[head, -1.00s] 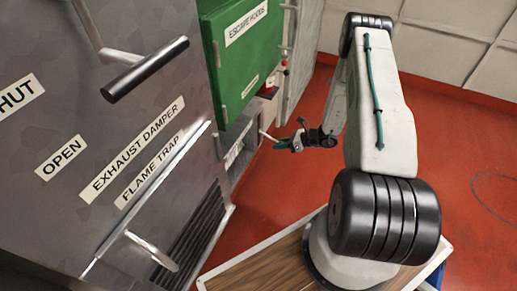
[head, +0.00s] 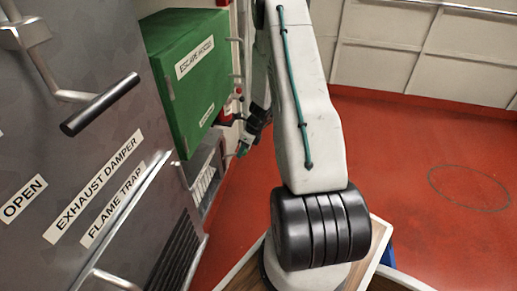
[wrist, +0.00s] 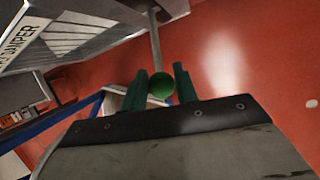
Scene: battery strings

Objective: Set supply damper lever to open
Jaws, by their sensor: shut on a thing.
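In the wrist view the supply damper lever shows as a pale rod (wrist: 155,42) with a green round knob (wrist: 160,84) at its end. My gripper (wrist: 161,88) has its two green fingers on either side of the knob and is shut on it. In the head view my gripper (head: 242,149) is small, low beside the cabinet front and partly behind my arm. The lever is hard to make out there. A label ending in "DAMPER" (wrist: 20,42) is at the left in the wrist view; the lever's marked positions are not readable.
The exhaust damper lever's black handle (head: 100,104) juts out at the left, above its "OPEN" label (head: 23,198). A green escape hoods box (head: 188,75) hangs on the wall beyond. The red floor (head: 410,170) is clear at the right.

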